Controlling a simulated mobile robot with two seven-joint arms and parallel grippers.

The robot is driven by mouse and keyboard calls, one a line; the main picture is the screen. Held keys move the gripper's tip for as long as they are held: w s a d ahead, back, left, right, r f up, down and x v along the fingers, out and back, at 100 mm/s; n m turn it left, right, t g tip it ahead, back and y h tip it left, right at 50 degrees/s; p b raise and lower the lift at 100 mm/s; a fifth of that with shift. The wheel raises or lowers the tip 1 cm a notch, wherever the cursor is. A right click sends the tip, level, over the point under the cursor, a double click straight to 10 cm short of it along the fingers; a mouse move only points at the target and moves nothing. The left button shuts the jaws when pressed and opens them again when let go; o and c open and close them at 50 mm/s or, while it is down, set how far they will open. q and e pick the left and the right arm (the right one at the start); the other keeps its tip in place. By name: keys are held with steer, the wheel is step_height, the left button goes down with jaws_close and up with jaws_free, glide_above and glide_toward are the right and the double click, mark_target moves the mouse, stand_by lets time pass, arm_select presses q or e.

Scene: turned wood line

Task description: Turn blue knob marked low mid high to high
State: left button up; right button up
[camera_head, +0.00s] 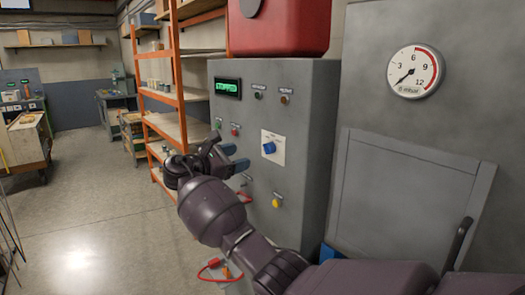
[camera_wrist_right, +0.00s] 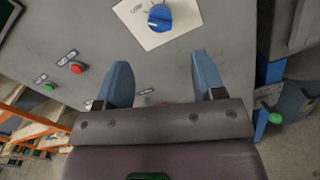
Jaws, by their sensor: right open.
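The blue knob (camera_head: 269,147) sits on a white label plate (camera_head: 273,156) on the front of a grey control cabinet. In the right wrist view the blue knob (camera_wrist_right: 159,18) is at the top, beyond the fingertips, on its plate (camera_wrist_right: 180,28), where "LOW" can be made out. Which mark the knob points to cannot be told. My right gripper (camera_head: 236,157) is open and empty, left of the knob and apart from it. Its two blue fingers also show in the right wrist view (camera_wrist_right: 162,75). My left gripper is not in view.
The grey cabinet (camera_head: 310,110) also carries a green display (camera_head: 228,87), a red button (camera_head: 235,130) and a yellow knob (camera_head: 277,201). A pressure gauge (camera_head: 414,71) is at the right. Orange shelving (camera_head: 180,90) stands left; open floor lies beyond.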

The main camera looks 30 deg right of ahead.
mark_target(268, 149)
steer(key=d, duration=0.9)
steer(key=shift+w+d+p, duration=0.2)
steer(key=shift+w+p, duration=0.15)
steer(key=c, duration=0.9)
